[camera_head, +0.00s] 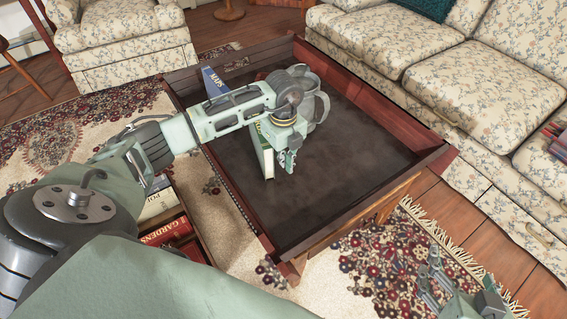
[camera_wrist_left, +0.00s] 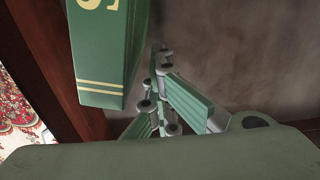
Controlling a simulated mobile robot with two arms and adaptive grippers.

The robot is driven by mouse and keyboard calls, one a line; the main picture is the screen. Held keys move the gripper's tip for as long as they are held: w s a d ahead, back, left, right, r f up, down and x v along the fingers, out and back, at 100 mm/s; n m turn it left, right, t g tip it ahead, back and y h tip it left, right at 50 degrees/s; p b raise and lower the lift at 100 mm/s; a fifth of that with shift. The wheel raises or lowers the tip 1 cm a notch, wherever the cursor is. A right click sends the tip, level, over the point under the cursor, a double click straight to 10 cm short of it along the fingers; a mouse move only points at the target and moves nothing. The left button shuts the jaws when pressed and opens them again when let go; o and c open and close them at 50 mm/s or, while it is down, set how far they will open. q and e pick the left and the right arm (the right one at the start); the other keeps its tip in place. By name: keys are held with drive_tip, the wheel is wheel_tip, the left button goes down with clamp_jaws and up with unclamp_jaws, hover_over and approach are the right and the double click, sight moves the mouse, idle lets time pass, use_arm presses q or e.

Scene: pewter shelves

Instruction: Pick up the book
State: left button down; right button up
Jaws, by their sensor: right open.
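A green book (camera_head: 262,150) stands upright inside the wooden tray table, near its left side. It shows large and close in the left wrist view (camera_wrist_left: 108,55), with gold lines and part of a gold letter. My left gripper (camera_head: 287,160) is just right of this book in the head view. The left wrist view shows its fingers (camera_wrist_left: 165,112) beside the book's lower end, with nothing seen between them. Whether they are open or shut is unclear. A blue book (camera_head: 213,82) marked MAPS leans at the tray's back left. My right gripper (camera_head: 460,283) is open and empty at the lower right.
The tray table (camera_head: 413,128) has raised reddish walls and a mostly bare dark floor (camera_head: 345,165). More books, one red (camera_head: 168,231), lie at the lower left, partly behind my left arm. A floral sofa (camera_head: 465,90) borders the right and an armchair (camera_head: 125,35) the back left.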

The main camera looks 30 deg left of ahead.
use_arm(q)
drive_tip(key=c, duration=2.5)
unclamp_jaws()
drive_tip(key=o, duration=1.1)
drive_tip(key=shift+r, duration=0.1)
